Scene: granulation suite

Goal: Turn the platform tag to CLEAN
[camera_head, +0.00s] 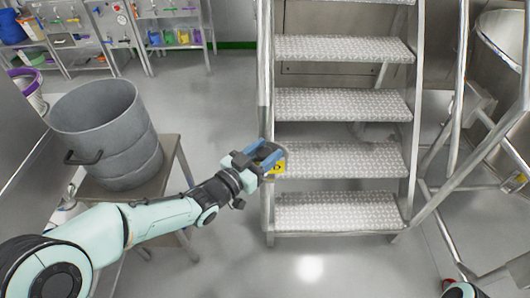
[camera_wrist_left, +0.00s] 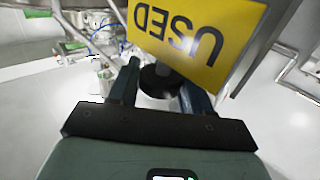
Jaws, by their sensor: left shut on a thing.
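The platform tag (camera_head: 279,167) is a yellow plate at the left rail of the metal stairs, partly hidden by my left gripper in the head view. In the left wrist view the yellow tag (camera_wrist_left: 195,35) reads USED, upside down and tilted. My left gripper (camera_head: 265,157) is at the tag. In the left wrist view its two fingers (camera_wrist_left: 160,88) are on either side of a dark round knob (camera_wrist_left: 160,77) just below the tag's lettering, and the gripper is shut on it. CLEAN is not visible. My right gripper is not in view.
Metal stairs (camera_head: 341,160) with handrails stand right of my left gripper. A grey drum (camera_head: 108,135) sits on a low metal table (camera_head: 168,160) on the left, close to my left arm. Racks with coloured items (camera_head: 182,37) stand at the back left. Open floor (camera_head: 215,100) lies between.

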